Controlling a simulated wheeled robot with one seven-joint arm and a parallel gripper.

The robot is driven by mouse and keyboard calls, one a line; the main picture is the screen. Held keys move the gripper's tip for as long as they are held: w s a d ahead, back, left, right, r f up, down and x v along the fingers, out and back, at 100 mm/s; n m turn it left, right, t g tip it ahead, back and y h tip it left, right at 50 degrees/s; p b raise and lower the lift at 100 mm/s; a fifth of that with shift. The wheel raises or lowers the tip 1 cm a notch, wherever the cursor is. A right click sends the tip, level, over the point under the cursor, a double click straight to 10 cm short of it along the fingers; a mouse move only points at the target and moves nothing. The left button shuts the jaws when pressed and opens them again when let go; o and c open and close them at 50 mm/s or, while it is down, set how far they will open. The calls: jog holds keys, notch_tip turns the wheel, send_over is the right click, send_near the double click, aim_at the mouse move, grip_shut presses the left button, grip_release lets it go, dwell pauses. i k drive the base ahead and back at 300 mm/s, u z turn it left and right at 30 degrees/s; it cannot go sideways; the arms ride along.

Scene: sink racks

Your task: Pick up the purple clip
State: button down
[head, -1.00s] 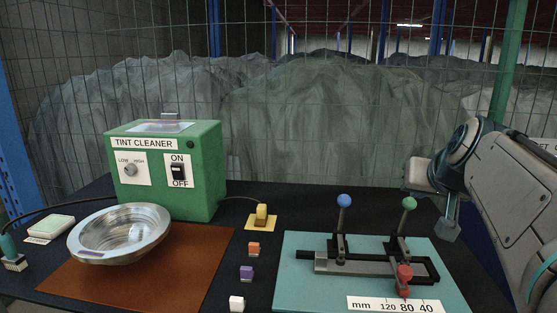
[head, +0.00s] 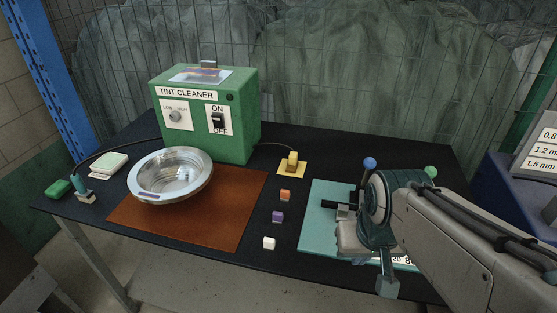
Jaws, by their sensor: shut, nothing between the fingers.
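The purple clip (head: 277,217) is a small block on the black table top. It lies in a column of small pieces, between the orange clip (head: 285,196) and the white clip (head: 269,243). My gripper (head: 387,287) is at the lower right, in front of the teal mat. It is apart from the purple clip, to its right, with nothing held. My arm hides much of the fixture on the teal mat.
A green tint cleaner box (head: 207,120) stands at the back. A metal bowl (head: 171,188) rests on the brown mat (head: 225,230). A yellow piece (head: 292,160) sits behind the clips. The teal mat (head: 318,235) carries a fixture with upright knobbed levers.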

aim_at(277, 218)
jog(key=k, duration=0.5)
jog(key=u, duration=1.1)
jog(key=i, duration=0.7)
jog(key=z, duration=0.4)
